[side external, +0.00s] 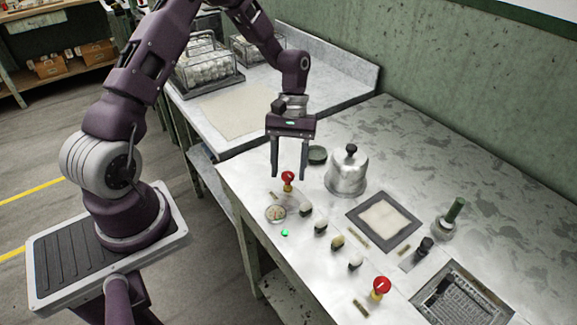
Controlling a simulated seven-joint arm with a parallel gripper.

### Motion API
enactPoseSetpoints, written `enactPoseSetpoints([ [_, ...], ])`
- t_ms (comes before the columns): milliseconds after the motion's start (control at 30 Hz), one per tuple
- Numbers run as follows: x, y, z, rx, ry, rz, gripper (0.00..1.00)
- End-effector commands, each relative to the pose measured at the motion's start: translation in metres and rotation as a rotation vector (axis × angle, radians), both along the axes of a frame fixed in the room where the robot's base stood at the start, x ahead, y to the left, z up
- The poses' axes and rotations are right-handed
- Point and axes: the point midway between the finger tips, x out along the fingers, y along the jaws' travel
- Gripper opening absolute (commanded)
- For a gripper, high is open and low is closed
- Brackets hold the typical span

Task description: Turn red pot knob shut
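A red knob (288,177) stands on the grey worktop near its left edge, to the left of a metal domed pot or cover (347,174) with a black top knob. A second red knob (381,285) with a yellow base and a white mark sits at the front. No label I can read tells which is the pot knob. My gripper (289,176) is open, fingers pointing down. In the picture, the first red knob shows between its fingertips. I cannot tell the height of the fingertips or whether they touch it. Nothing shows held.
Several small rounded pieces (320,228) run in a row between the red knobs, beside a small dish (275,214) and a green light (284,233). A dark-framed square pad (410,228), a green-handled item (455,210) and a sunken basin (432,311) lie right. Wire baskets (208,70) stand behind.

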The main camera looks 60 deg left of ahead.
Motion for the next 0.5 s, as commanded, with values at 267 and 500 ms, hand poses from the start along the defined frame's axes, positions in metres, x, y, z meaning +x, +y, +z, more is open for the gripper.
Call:
enactPoseSetpoints([
  [267, 0.0002, 0.0000, 0.0004, 0.000, 0.000, 0.000, 0.00],
  [500, 0.0006, -0.0001, 0.0005, 0.000, -0.002, -0.019, 0.00],
])
